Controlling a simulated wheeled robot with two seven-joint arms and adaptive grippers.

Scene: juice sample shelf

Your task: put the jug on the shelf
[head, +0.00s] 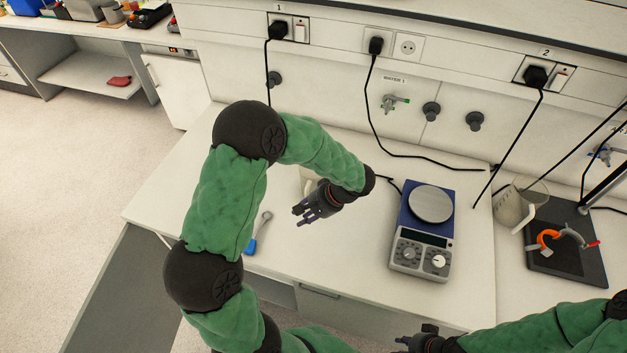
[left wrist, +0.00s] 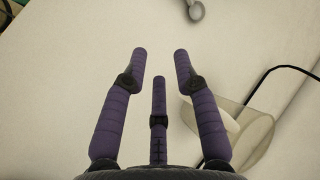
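A pale, see-through jug (left wrist: 258,135) lies at the lower right of the left wrist view, beside my fingers and partly hidden by one. In the head view, a beige piece of what seems the same jug (head: 308,175) shows behind my left forearm, mostly hidden. My left gripper (head: 306,210) is over the white bench, fingers spread and empty; they also show apart in the left wrist view (left wrist: 160,65). Another pale jug (head: 511,207) with a handle stands right of the scale. An open shelf (head: 88,72) is in the far left cabinet. My right gripper (head: 418,338) is at the bottom edge, its fingers unclear.
A blue-handled tool (head: 254,240) lies left of my left gripper. A scale (head: 425,235) stands on the bench (head: 345,262). A black plate (head: 560,250) with an orange clamp is at right. Black cables hang from wall sockets. A red item (head: 120,81) lies on the open shelf.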

